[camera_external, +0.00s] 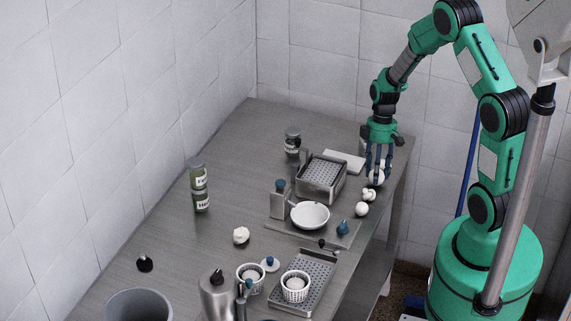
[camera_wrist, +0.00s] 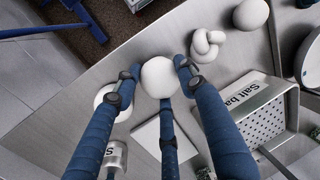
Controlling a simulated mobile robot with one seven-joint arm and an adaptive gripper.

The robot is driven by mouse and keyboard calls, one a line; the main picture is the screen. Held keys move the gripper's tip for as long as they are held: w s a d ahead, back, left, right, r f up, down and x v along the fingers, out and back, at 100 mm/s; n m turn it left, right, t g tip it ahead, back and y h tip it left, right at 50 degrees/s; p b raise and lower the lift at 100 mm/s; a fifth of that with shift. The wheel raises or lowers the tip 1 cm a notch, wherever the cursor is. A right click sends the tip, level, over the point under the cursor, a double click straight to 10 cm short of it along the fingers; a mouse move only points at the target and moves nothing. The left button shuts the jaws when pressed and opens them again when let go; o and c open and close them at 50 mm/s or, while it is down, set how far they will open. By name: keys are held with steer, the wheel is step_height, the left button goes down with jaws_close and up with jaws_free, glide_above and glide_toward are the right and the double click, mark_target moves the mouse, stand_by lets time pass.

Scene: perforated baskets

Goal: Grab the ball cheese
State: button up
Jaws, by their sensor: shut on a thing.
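The ball cheese, a smooth white ball (camera_external: 376,179), is between my fingertips near the table's right edge. It also shows in the middle of the wrist view (camera_wrist: 158,76). My gripper (camera_external: 378,172) points down and is shut on this ball, with blue fingers on its sides and one below it in the wrist view (camera_wrist: 157,88). I cannot tell whether the ball is clear of the table. Another round white piece (camera_wrist: 107,99) is partly hidden behind the left finger in the wrist view.
A knotted white piece (camera_external: 368,194) and another white ball (camera_external: 361,209) lie close by. A perforated metal basket (camera_external: 322,178) labelled "Salt ba…" (camera_wrist: 260,102) and a white slab (camera_external: 343,161) are near my gripper. A white bowl (camera_external: 310,215) stands farther forward.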

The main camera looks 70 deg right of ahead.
steer(key=shift+r, duration=0.55)
steer(key=shift+a+p+v, duration=0.25)
steer(key=shift+p+v, duration=0.1)
steer(key=shift+v, duration=0.65)
steer(key=s+a+r+p, duration=0.1)
steer(key=s+a, duration=0.7)
steer(key=s, duration=0.5)
steer(key=shift+s+a+r, duration=0.2)
steer(key=shift+a, duration=0.2)
